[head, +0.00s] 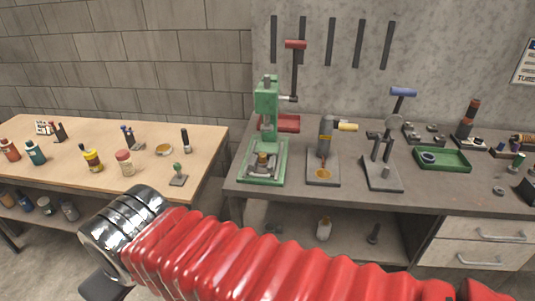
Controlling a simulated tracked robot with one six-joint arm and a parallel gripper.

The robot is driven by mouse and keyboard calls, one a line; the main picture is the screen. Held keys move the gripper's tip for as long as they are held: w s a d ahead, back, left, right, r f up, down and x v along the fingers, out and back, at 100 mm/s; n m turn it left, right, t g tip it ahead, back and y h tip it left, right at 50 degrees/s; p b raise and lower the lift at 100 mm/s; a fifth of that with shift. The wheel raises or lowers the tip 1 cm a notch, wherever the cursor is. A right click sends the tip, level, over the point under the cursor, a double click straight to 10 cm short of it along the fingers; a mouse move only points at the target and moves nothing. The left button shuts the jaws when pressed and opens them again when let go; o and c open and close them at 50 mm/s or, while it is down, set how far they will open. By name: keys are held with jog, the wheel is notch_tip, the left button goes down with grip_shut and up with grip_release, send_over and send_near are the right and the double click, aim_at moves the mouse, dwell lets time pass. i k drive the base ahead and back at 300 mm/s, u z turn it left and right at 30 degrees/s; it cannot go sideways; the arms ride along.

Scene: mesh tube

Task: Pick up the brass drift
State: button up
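I cannot pick out the brass drift with certainty. A small brass-coloured piece (262,160) stands on the base of the green arbor press (266,105) on the grey workbench. A flat brass-coloured disc (323,174) lies on the base of the grey press (326,135) to its right. A round brass-coloured dish or ring (164,150) lies on the wooden table at left. My red-sleeved arm with its chrome joint crosses the foreground, well in front of these. My gripper's fingers do not show.
The wooden table (205,140) holds several bottles and small tools. The grey workbench (420,192) also carries a blue-handled tool (384,160) and a green tray (442,159). Bare floor lies between the benches.

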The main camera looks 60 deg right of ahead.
aim_at(262, 156)
jog(key=z, duration=0.4)
jog(key=i, duration=0.55)
jog(key=z, duration=0.65)
jog(key=i, duration=0.5)
jog(key=z, duration=0.3)
